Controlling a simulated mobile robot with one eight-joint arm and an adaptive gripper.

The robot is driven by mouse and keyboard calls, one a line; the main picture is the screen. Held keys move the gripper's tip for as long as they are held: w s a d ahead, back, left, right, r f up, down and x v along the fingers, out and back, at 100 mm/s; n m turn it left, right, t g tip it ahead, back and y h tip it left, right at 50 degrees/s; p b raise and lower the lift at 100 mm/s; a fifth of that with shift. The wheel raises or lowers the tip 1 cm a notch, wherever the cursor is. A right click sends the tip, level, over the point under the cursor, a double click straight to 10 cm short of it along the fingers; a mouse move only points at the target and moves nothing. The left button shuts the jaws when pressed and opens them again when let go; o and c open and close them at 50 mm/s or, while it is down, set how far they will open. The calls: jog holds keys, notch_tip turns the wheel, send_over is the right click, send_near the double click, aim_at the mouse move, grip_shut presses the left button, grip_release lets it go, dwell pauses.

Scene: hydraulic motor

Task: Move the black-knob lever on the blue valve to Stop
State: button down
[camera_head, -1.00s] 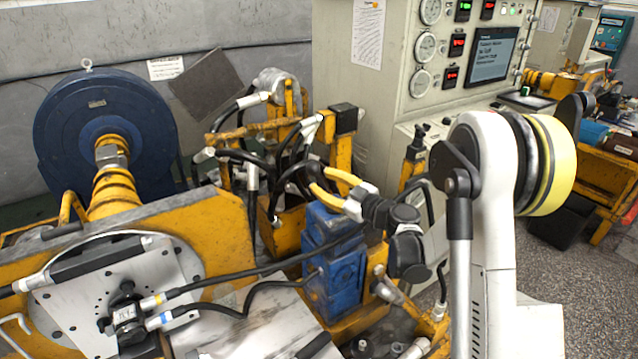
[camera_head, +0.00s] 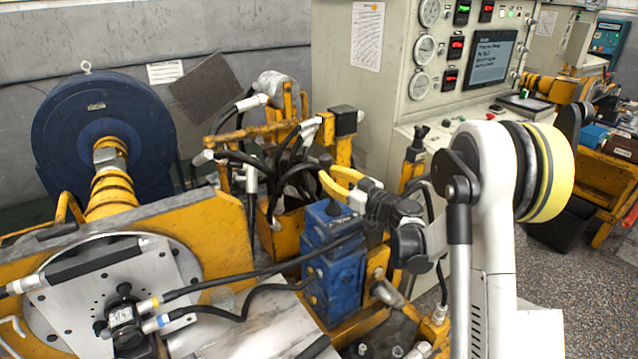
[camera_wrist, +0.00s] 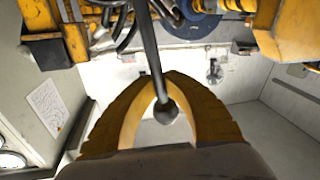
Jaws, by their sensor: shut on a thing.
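The blue valve (camera_head: 334,262) stands upright in the middle of the head view, among yellow framework and black hoses. My gripper (camera_head: 328,180), with yellow fingers, is just above the top of the valve, reaching in from the right. In the wrist view, the black-knob lever (camera_wrist: 151,55) is a dark rod ending in a round black knob (camera_wrist: 166,110). The knob lies between the two curved yellow fingers of my gripper (camera_wrist: 172,78), which are shut around it. In the head view I cannot make out the lever, and no Stop marking is readable.
Black hoses (camera_head: 255,262) cross left of the valve. A yellow post (camera_head: 342,140) stands behind my gripper. A grey control cabinet (camera_head: 390,100) with gauges and a screen rises behind. A large blue wheel (camera_head: 60,130) stands at the left.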

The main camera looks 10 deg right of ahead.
jog(key=shift+w+d+r+m, duration=0.1)
jog(key=shift+w+d+m, duration=0.1)
jog(key=shift+d+m, duration=0.35)
jog(key=shift+w+d+m, duration=0.15)
jog(key=shift+d+m, duration=0.4)
jog(key=c, duration=1.4)
grip_release()
jog(key=shift+c, duration=0.2)
jog(key=v, duration=1.2)
jog(key=shift+f, duration=0.25)
jog(key=shift+a, duration=0.1)
